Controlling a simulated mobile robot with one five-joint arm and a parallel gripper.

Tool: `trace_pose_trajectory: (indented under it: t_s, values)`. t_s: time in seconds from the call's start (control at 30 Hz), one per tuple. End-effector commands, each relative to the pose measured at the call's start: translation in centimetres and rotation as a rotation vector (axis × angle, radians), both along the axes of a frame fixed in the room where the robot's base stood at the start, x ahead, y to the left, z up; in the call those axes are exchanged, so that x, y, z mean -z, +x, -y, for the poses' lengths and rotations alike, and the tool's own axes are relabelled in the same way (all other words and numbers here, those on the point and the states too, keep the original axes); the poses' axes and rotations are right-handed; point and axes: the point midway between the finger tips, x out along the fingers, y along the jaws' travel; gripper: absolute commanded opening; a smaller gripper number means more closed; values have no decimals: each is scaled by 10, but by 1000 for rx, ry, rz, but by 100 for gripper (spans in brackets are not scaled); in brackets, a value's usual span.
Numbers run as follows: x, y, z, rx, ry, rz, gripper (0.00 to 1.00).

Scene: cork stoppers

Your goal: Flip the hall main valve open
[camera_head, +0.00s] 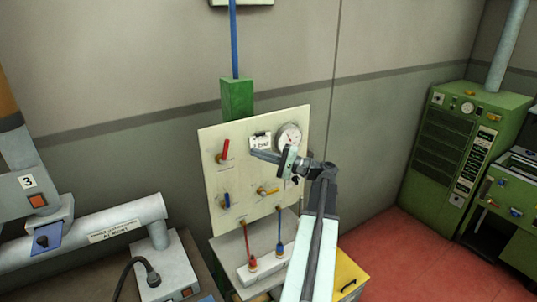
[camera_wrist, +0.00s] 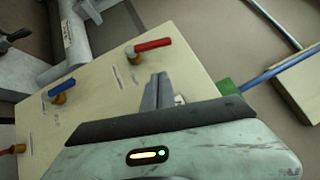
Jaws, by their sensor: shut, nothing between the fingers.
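A cream panel (camera_head: 240,215) on the wall carries several lever valves. A red lever (camera_head: 225,150) stands nearly upright at its upper left. A blue lever (camera_head: 227,200) sits below it, and a yellow lever (camera_head: 268,191) lies slanted to the right. I cannot read which label names the hall main valve. My gripper (camera_head: 255,154) is shut and empty, in front of the upper panel, right of the red lever and apart from it. In the wrist view the shut fingers (camera_wrist: 157,90) point at the panel, with the red lever (camera_wrist: 152,46) and blue lever (camera_wrist: 62,87) beyond.
A round gauge (camera_head: 289,135) is at the panel's upper right, partly behind my arm. Below stand a red-handled valve (camera_head: 251,263) and a blue-handled valve (camera_head: 280,248). A grey pipe machine (camera_head: 100,230) is at left, green cabinets (camera_head: 460,145) at right. Red floor (camera_head: 400,255) is clear between.

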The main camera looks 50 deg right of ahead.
Motion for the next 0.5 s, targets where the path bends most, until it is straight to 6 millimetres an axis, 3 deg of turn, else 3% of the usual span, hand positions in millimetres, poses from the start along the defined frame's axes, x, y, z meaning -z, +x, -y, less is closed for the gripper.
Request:
trace_pose_trajectory:
  t_s: [0.17, 0.3, 0.5]
  values:
    - [-9, 36, -15, -3, -1, 0, 0]
    - [-15, 41, -38, -1, -1, 0, 0]
    - [-18, 47, -49, 1, -1, -1, 0]
